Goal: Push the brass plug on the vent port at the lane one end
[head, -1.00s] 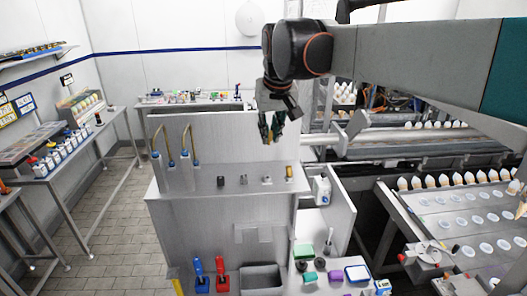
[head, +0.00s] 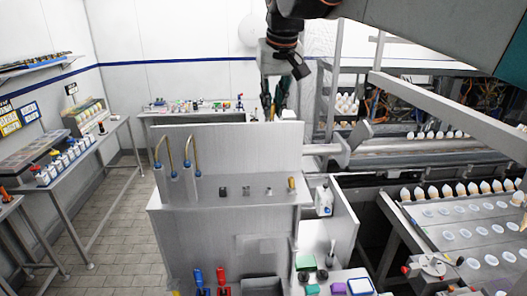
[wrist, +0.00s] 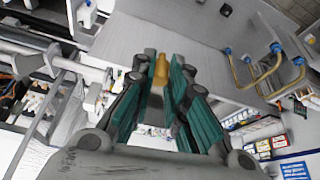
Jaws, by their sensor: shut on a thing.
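My gripper (head: 273,112) is raised above the top edge of the grey panel in the head view, fingers pointing down. In the wrist view its teal-lined fingers (wrist: 160,80) are closed around a brass plug (wrist: 160,68), whose end shows between the fingertips. I cannot make out the vent port itself.
The grey panel (head: 230,150) has a ledge with small dark and grey fittings and a brass piece (head: 291,183). Two bent brass pipes (head: 187,150) stand at its left. A white bottle (head: 324,198) stands at right. Conveyor lanes with cups (head: 450,212) lie farther right.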

